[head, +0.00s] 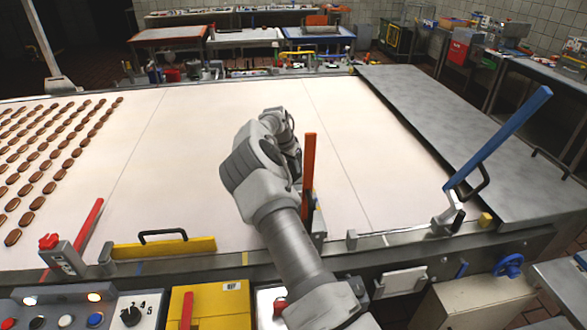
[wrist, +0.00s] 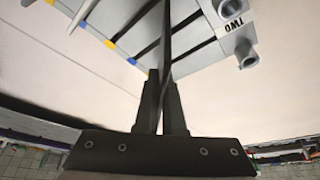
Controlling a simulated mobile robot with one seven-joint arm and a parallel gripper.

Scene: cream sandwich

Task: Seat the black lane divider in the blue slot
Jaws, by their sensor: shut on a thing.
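My gripper (wrist: 160,112) is shut on the black lane divider (wrist: 167,40), a thin dark plate seen nearly edge-on in the wrist view. The divider stands up between the fingers and overlaps a pale panel with dark slot-like lines. Small yellow and blue marks line the panel's left edge. One blue mark (wrist: 131,60) is just left of the divider, and another blue mark (wrist: 82,15) is farther up. I cannot tell whether the divider touches the panel. In the head view my arm hides the fingertips and the divider.
A grey part marked TWO (wrist: 237,25) with round tubes is at the panel's right. In the head view, a red-orange lever (head: 309,160) rises close beside my arm, and a blue lever (head: 500,137) stands right. Rows of brown biscuits (head: 48,187) lie left on the pale belt (head: 205,170).

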